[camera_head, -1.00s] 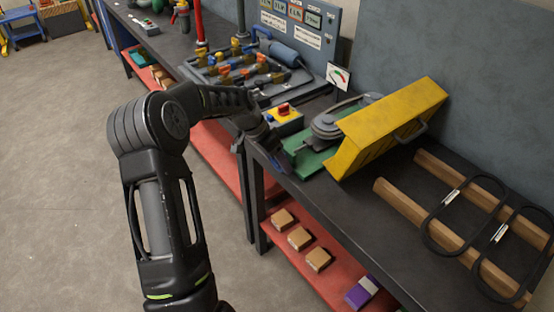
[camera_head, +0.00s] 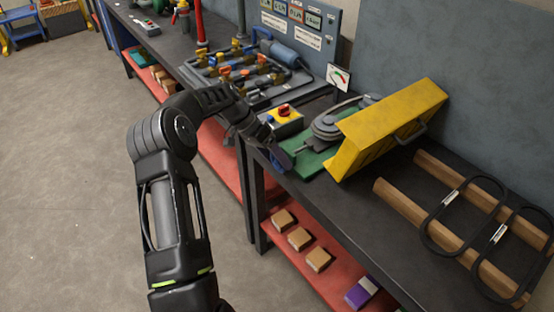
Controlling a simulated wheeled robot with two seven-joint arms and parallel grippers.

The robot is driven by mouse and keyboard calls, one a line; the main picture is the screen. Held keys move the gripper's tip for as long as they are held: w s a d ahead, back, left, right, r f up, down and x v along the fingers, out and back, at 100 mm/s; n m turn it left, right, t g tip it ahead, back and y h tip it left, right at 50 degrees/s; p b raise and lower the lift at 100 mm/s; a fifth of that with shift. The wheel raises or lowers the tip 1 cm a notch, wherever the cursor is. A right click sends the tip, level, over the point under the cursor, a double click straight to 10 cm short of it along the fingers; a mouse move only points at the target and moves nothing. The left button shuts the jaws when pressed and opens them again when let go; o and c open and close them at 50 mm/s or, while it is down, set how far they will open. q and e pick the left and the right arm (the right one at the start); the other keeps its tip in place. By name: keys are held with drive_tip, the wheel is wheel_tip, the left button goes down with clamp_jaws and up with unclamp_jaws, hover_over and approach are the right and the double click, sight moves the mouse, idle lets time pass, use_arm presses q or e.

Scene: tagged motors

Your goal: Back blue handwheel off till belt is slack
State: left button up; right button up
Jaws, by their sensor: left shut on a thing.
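The blue handwheel (camera_head: 283,160) is at the near left end of the green motor base (camera_head: 314,163), mostly hidden by my left gripper (camera_head: 273,150). My left gripper is shut on the handwheel; its fingertips are small and dark here. A grey pulley (camera_head: 328,125) with the belt around it sits on the base, partly covered by the tilted yellow guard (camera_head: 388,127). I cannot tell the belt's tension from its shape. A small gauge card (camera_head: 338,77) with a red and green scale stands behind the pulley. My right gripper is not in view.
A yellow switch box with a red knob (camera_head: 284,116) stands close beside my left gripper. Two wooden bars (camera_head: 420,210) carry spare black belts (camera_head: 452,197) at the right. A pipe and valve rig (camera_head: 250,75) is behind. Small boxes (camera_head: 300,238) sit on the red lower shelf.

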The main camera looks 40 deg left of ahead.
use_arm(q)
drive_tip(key=shift+s+d+f, duration=0.15)
drive_tip(key=shift+f, duration=0.1)
